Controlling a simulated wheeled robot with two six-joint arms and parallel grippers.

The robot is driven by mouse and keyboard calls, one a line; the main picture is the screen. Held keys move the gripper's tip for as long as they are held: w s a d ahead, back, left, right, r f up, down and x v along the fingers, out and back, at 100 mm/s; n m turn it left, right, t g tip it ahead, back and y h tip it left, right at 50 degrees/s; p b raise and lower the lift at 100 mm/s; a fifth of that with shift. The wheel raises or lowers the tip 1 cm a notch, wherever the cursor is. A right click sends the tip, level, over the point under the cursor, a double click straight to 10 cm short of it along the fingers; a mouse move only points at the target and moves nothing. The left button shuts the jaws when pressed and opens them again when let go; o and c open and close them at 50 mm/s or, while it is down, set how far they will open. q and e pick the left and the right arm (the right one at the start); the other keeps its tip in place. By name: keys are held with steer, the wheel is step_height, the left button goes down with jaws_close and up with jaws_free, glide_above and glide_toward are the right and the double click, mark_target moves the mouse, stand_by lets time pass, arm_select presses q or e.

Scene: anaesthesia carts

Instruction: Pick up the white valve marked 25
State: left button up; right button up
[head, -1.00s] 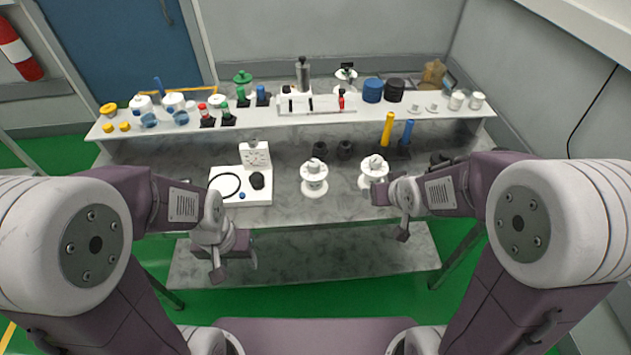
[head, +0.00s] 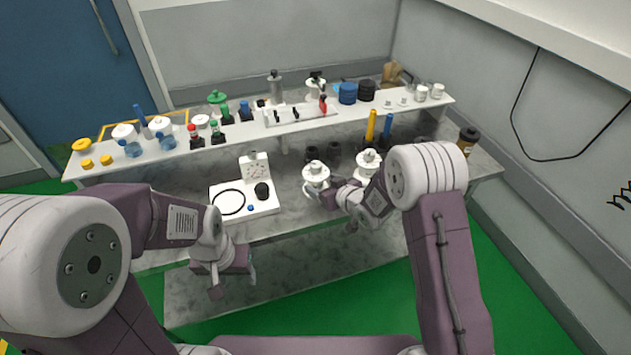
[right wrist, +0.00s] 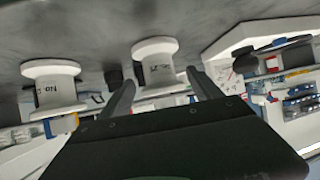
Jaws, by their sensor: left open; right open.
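Two white flanged valves stand on the lower grey worktop: a left one (head: 316,174) and a right one (head: 367,162). I cannot read their numbers in the head view. My right gripper (head: 330,196) is open at the near side of the left valve. In the right wrist view the picture is upside down. That valve (right wrist: 156,68) shows between the open fingers (right wrist: 160,92), with dark marking too small to read. The other valve (right wrist: 53,88) is at the left, with lettering like "No". My left gripper (head: 234,280) is open and empty, low before the worktop's front edge.
A white gauge box (head: 232,199) with a black ring and knob stands left of the valves. Dark cylinders (head: 312,153) stand close behind. A raised shelf (head: 240,134) at the back holds many bottles and fittings. A brown jar (head: 467,140) stands at the right.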

steer(key=x, duration=0.6)
steer(key=shift+p, duration=0.35)
steer(key=shift+d+r, duration=0.1)
steer(key=shift+d, duration=0.05)
steer(key=c, duration=0.7)
jaws_close()
